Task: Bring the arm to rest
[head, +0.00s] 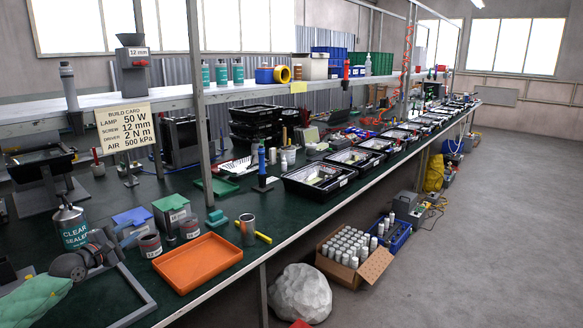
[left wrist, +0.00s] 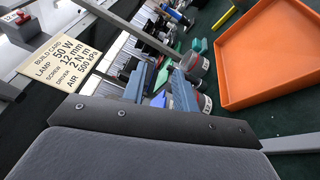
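My left gripper (head: 129,232) is at the left front of the green-topped bench, in front of a box with a blue lid (head: 131,217). Its two blue-grey fingers also show in the left wrist view (left wrist: 162,80), set apart with a gap between them. Nothing is visibly held in the gap. Labelled grey cans (head: 150,246) stand close to the right of the fingers in the head view, and whether they touch cannot be told. My right gripper is in neither view.
An orange tray (head: 197,262) lies right of the gripper near the bench's front edge. The floor aisle at right is clear.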

